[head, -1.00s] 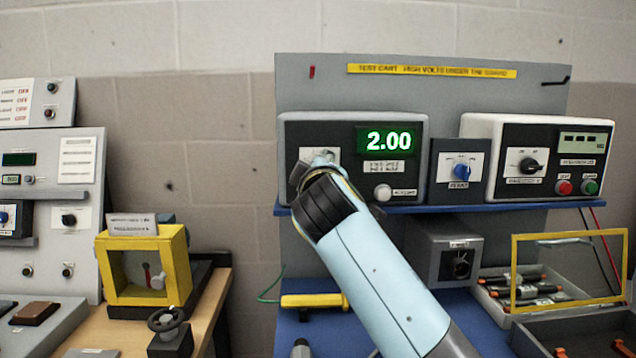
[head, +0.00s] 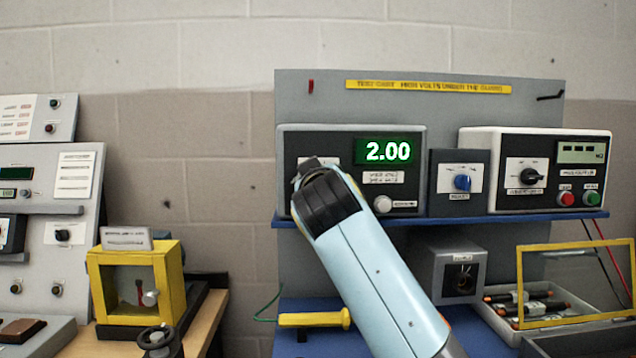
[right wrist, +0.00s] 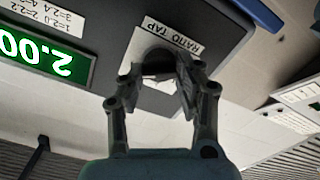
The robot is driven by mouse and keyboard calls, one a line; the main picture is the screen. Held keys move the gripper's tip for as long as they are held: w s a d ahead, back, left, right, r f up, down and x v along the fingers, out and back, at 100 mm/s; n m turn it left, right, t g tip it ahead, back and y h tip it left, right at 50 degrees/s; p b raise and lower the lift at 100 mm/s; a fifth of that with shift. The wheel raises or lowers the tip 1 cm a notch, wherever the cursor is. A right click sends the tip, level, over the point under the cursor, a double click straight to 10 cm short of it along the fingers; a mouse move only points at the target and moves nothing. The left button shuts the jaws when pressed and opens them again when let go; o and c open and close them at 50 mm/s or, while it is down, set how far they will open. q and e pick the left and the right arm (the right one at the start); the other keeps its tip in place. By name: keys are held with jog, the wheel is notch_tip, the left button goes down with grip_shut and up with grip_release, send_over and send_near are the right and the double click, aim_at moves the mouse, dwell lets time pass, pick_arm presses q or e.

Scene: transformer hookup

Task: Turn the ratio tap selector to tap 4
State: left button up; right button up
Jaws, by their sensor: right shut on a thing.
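The ratio tap selector is a dark knob (right wrist: 158,62) beside the RATIO TAP label (right wrist: 184,38) in the right wrist view. My right gripper (right wrist: 160,76) is shut on this knob, a finger on either side. Its pointer position cannot be read. In the head view my right wrist covers the knob, at the left of the grey ratio meter (head: 290,145). The meter's green display (head: 388,151) reads 2.00; it also shows upside down in the right wrist view (right wrist: 45,56). A small printed tap legend (head: 383,177) sits below it. My left gripper is not in view.
A round white button (head: 383,204) sits close to my forearm. To the right are a blue adjust knob (head: 462,182) and a white meter (head: 600,145). A yellow-handled item (head: 312,320) lies below. A yellow-framed case (head: 135,250) stands at left.

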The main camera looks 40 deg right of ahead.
jog(key=shift+f, duration=0.25)
jog(key=o, duration=1.1)
jog(key=shift+r, duration=0.1)
jog(key=shift+o, duration=0.2)
jog(key=shift+r, duration=0.1)
notch_tip(320, 180, up, 10)
